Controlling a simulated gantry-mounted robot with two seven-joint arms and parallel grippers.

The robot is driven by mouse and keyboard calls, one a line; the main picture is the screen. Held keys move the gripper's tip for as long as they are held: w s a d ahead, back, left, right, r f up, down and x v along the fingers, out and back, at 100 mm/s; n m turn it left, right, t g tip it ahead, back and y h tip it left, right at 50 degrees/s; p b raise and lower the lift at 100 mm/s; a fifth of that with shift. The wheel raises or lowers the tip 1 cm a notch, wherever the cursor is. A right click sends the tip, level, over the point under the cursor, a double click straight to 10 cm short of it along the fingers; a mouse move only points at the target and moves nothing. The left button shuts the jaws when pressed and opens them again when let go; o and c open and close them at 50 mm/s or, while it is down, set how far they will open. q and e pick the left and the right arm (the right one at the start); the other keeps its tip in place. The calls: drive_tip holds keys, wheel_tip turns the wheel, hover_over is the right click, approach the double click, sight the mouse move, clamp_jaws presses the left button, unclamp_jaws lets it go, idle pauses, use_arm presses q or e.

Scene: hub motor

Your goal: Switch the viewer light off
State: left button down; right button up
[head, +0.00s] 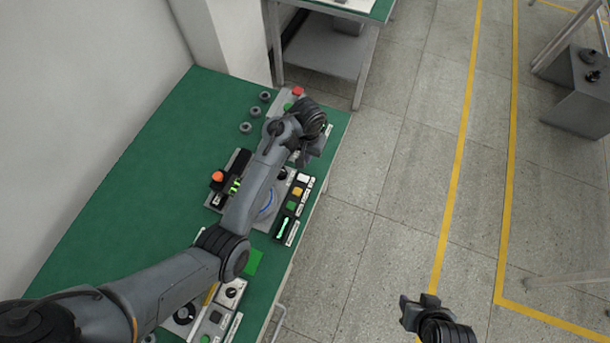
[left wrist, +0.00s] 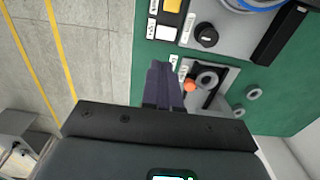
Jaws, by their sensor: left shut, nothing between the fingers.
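My left gripper (head: 308,160) is over the right edge of the green table, beside the control panels. In the left wrist view its dark fingers (left wrist: 163,82) are together with nothing between them. A black round knob (left wrist: 205,36) on a grey panel lies beyond the fingertips, apart from them. A white button (left wrist: 165,32) and a yellow button (left wrist: 171,5) are left of the knob; they also show in the head view, white (head: 304,178) and yellow (head: 297,191). I cannot tell which control is the viewer light's. My right gripper (head: 424,302) hangs over the floor; its jaw gap is unclear.
The green table (head: 130,190) holds a panel with a green lit strip (head: 283,227), an orange knob (head: 217,176) and several grey rings (head: 246,128). A red button (head: 298,91) is at the far end.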

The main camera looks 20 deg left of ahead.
use_arm(q)
drive_tip(key=shift+w, duration=0.1)
use_arm(e)
drive_tip(key=shift+a, duration=0.2)
use_arm(q)
drive_tip(key=b, duration=0.3)
approach(306, 178)
wheel_tip(306, 178, down, 7)
drive_tip(key=shift+r, duration=0.1)
use_arm(e)
wheel_tip(306, 178, down, 3)
drive_tip(key=shift+s+r, duration=0.1)
